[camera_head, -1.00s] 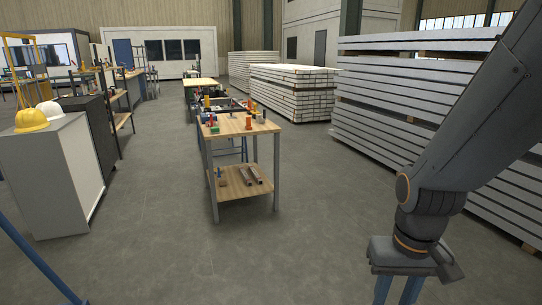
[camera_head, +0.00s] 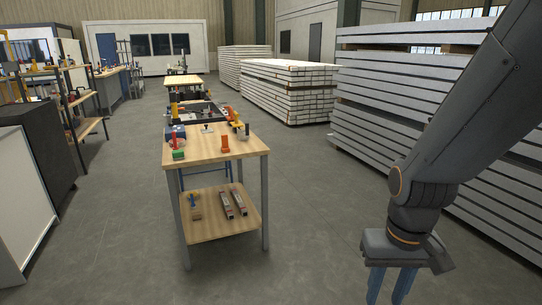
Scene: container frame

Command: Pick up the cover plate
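My gripper (camera_head: 389,288) hangs at the lower right, pointing down over the floor. Its two blue fingers stand apart with a gap between them, and nothing shows in the gap. The fingertips reach the bottom edge of the picture. I cannot make out a cover plate for certain. A wooden workbench (camera_head: 232,146) stands ahead, left of my gripper and apart from it, with several small tools and parts on top. A dark frame-like structure (camera_head: 209,112) lies just behind it, too small to read in detail.
A pale cabinet (camera_head: 28,205) and a dark cabinet (camera_head: 42,160) stand at left. Stacked panels (camera_head: 400,110) line the right. The floor (camera_head: 315,190) between bench and panels is clear.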

